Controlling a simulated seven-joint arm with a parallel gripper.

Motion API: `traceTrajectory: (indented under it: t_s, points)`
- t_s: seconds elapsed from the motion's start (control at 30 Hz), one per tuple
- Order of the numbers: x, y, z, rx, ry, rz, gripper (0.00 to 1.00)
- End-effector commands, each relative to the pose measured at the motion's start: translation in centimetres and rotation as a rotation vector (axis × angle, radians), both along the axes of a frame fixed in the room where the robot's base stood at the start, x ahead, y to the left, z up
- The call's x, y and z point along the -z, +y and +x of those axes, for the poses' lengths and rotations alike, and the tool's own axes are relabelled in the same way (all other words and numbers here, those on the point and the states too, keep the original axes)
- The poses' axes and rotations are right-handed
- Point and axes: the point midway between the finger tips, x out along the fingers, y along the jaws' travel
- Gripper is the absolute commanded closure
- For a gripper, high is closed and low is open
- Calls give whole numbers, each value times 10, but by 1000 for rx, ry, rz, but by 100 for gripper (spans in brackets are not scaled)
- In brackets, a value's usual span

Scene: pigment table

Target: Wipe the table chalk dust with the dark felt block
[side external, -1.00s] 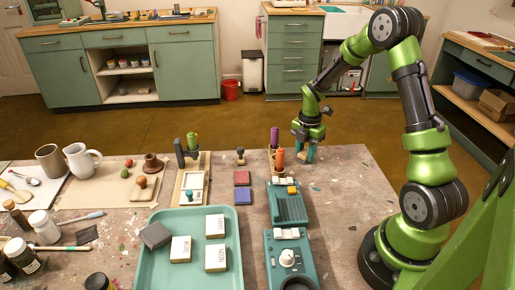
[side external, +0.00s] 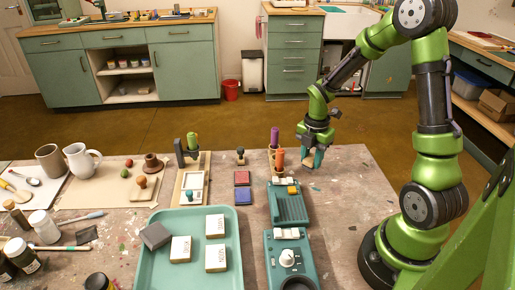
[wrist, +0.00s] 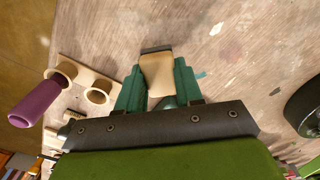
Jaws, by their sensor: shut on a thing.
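My gripper (side external: 313,159) is over the table's far right part, with its teal fingers pointing down. In the wrist view, my gripper (wrist: 158,78) is shut on a tan wooden block (wrist: 157,72) with a dark strip along its far edge. That strip looks like dark felt, but I cannot be sure. In the side view the block is small and partly hidden by the fingers; I cannot tell whether it touches the table (side external: 345,190). Pale specks and paint marks dot the tabletop, and I cannot clearly tell chalk dust from them.
A dark grey block (side external: 155,236) and several white labelled blocks lie in the teal tray (side external: 200,274). A wooden holder with a purple cylinder (wrist: 35,103) and an orange one (side external: 280,159) stands close left of my gripper. Teal devices (side external: 288,208) stand nearer the camera. The right tabletop is clear.

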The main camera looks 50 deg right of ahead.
Motion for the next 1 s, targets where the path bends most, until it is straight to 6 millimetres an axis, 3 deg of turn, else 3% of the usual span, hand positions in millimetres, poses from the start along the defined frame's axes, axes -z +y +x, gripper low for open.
traceTrajectory:
  t_s: [0.5,1.0]
  points:
    - [-47,-1,1,0,-4,-3,93]
    - [-50,-1,1,0,-2,-1,93]
